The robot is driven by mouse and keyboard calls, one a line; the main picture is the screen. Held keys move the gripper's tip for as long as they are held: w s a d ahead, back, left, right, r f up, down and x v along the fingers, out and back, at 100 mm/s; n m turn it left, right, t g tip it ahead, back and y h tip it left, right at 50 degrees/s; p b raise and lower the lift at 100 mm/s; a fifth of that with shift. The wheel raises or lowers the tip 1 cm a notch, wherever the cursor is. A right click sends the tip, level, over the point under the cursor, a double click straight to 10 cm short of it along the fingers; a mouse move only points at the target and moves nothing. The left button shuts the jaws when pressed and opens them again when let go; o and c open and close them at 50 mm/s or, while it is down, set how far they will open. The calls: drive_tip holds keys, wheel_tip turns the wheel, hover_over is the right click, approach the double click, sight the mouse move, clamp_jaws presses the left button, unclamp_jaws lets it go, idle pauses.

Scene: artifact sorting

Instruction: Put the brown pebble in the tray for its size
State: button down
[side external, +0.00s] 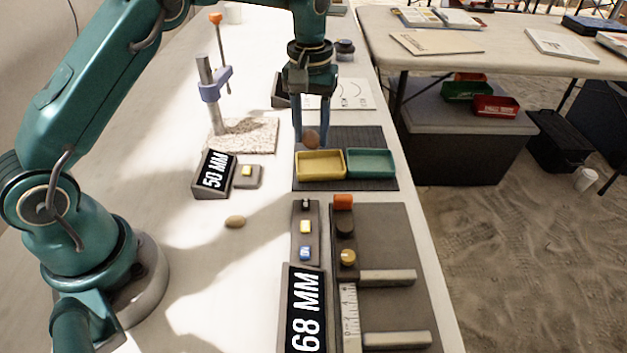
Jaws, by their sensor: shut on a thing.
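The brown pebble (311,138) is held between the fingers of my gripper (312,134), just behind and above the far rim of the yellow tray (320,177). My gripper points down and is shut on the pebble. The teal tray (371,175) stands beside the yellow one, on its right. Both trays look empty and rest on a dark mat (347,140). A display (213,174) reads 50 MM, and a nearer display (305,312) reads 68 MM.
A tan pebble (235,222) lies on the table left of the button panel (305,232). A measuring fixture (385,275) stands at the front right. A post on a speckled base (243,136) stands left of the mat. Open table lies around the tan pebble.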

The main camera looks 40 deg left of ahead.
sight(320, 168)
drive_tip(key=shift+w+d+f, duration=0.35)
drive_tip(key=shift+d+f, duration=0.15)
drive_tip(key=shift+d, duration=0.25)
drive_tip(key=shift+f, duration=2.05)
drive_tip(key=shift+f, duration=0.15)
drive_tip(key=c, duration=0.7)
unclamp_jaws()
